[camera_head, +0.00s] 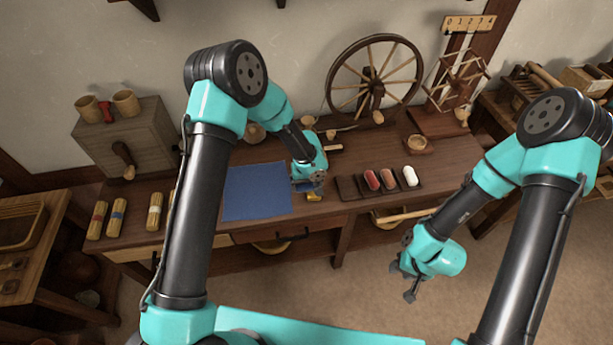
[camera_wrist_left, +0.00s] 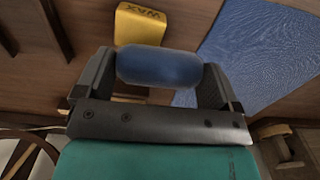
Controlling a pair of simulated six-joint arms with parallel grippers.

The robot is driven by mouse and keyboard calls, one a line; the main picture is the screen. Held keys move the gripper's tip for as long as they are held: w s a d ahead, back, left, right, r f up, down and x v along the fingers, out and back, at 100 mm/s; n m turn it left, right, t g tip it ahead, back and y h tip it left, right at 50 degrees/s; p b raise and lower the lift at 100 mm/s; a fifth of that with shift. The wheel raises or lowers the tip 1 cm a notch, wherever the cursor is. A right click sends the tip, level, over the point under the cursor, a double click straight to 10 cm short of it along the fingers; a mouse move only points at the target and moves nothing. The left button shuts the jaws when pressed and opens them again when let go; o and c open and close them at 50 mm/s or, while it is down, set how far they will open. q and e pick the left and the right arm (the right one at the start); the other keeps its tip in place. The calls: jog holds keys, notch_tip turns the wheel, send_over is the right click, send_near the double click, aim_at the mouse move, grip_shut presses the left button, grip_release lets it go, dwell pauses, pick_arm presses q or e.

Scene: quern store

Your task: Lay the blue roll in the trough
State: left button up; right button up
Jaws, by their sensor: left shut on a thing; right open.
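My left gripper (camera_head: 311,188) is over the bench, between the blue cloth and the dark trough. In the left wrist view its jaws (camera_wrist_left: 160,75) are shut on the blue roll (camera_wrist_left: 160,66), which lies crosswise between the two fingers. In the head view the roll is mostly hidden by the gripper. The dark trough (camera_head: 362,194) is just right of the left gripper; it holds a red, a pinkish-red and a white roll, and its leftmost slot looks empty. My right gripper (camera_head: 407,284) is open and empty, in front of the bench.
A yellow wax block (camera_head: 314,197) is by the left gripper and shows in the left wrist view (camera_wrist_left: 140,25). The blue cloth (camera_head: 255,192) lies to the left. A spinning wheel (camera_head: 374,80) and a small bowl (camera_head: 416,143) stand behind. Several straw bundles (camera_head: 117,216) lie far left.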

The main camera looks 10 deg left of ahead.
pick_arm(q)
jog(key=s+d+r, duration=0.1)
jog(key=s+d, duration=0.1)
jog(key=s, duration=0.8)
jog(key=shift+s, duration=0.4)
